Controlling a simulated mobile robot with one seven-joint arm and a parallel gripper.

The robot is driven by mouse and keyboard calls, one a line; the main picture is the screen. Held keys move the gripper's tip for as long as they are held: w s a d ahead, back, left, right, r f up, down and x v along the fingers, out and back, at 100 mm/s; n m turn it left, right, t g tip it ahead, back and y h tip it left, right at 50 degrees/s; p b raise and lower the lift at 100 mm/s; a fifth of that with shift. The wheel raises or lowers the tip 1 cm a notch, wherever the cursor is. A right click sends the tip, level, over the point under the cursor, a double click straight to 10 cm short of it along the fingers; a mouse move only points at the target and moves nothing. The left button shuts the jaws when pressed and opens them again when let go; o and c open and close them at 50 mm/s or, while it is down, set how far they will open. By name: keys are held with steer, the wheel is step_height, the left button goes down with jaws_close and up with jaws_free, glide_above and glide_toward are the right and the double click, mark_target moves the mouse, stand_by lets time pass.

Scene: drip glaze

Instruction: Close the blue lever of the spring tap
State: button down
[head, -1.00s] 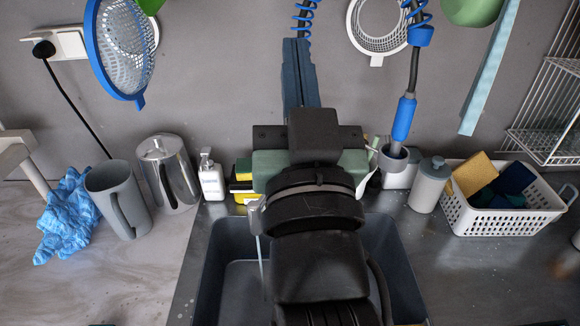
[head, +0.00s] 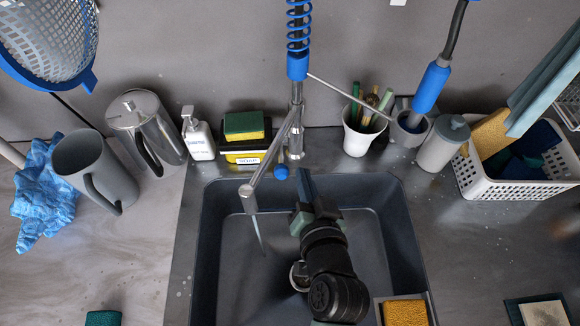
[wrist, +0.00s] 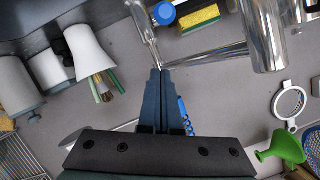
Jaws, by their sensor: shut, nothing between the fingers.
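The spring tap (head: 296,125) stands behind the sink, with a blue spring at its top and its spout (head: 249,200) angled to the front left. A thin stream (head: 259,236) runs from the spout. The blue lever knob (head: 281,172) shows low at the front of the tap; a blue round knob (wrist: 164,13) also shows at the top of the wrist view. My gripper (head: 303,178) is over the back of the sink, just right of the blue knob, apparently apart from it. Its fingers (wrist: 155,73) are shut and empty.
A sponge caddy (head: 243,150) and soap bottle (head: 198,138) stand left of the tap. A white cup (head: 360,138) with brushes, a blue-handled sprayer (head: 432,88) in a holder and a white basket (head: 515,187) are to the right. The sink (head: 225,255) lies below my arm.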

steer(key=w+a+f+p, duration=0.1)
steer(key=w+a+f, duration=0.1)
steer(key=w+f, duration=0.3)
steer(key=shift+a+f, duration=0.15)
steer(key=shift+a, duration=0.1)
steer(key=shift+w, duration=0.1)
